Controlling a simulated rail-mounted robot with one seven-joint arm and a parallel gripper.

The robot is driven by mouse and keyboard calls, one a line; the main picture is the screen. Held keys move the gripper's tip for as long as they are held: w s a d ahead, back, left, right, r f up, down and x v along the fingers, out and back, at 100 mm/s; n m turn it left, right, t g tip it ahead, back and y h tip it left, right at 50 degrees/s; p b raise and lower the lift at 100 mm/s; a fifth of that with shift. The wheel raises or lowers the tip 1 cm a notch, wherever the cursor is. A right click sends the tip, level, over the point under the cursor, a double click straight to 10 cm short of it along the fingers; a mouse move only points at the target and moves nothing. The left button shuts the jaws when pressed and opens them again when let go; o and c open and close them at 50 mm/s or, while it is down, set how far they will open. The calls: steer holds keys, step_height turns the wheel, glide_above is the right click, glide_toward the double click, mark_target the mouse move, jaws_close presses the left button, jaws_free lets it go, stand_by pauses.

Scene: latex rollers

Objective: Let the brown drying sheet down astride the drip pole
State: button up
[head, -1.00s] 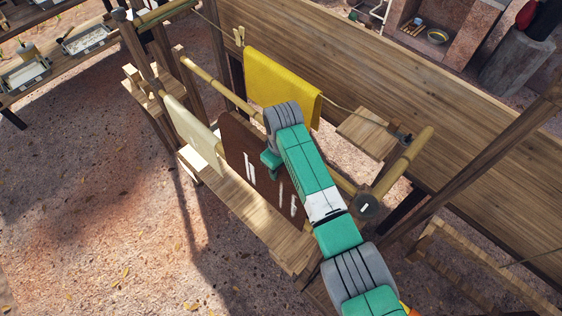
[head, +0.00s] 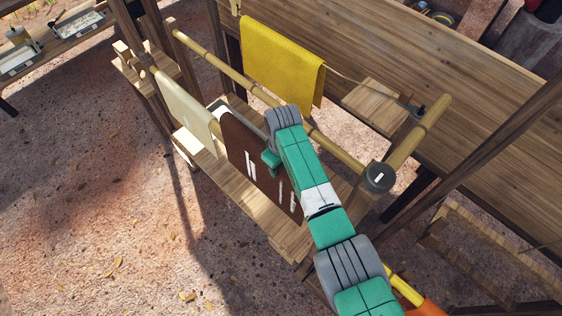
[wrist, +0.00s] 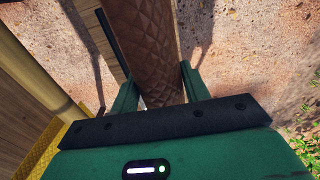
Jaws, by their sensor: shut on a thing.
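The brown drying sheet (head: 240,152) hangs beneath my wrist in the head view, with several white marks on its face. In the wrist view its quilted brown surface (wrist: 147,40) lies between the fingers of my gripper (wrist: 160,84), which is shut on it. A bamboo pole (head: 215,128) carries a cream sheet (head: 185,106), and the brown sheet hangs roughly in line with that sheet, just to its right. My arm hides the sheet's right upper part and most of the pole there. I cannot tell whether the brown sheet rests on the pole.
A second bamboo pole (head: 235,78) runs behind, parallel to the first. A yellow sheet (head: 280,65) hangs beyond it. A wooden bench (head: 235,200) lies below the sheets.

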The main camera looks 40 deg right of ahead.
step_height(320, 180, down, 11)
steer(key=b, duration=0.8)
steer(key=shift+f, duration=0.15)
steer(key=shift+f+b, duration=0.3)
steer(key=shift+b, duration=0.15)
steer(key=o, duration=1.3)
steer(key=shift+c, duration=0.2)
step_height(320, 180, up, 8)
steer(key=shift+f+p, duration=0.1)
steer(key=shift+p, duration=0.85)
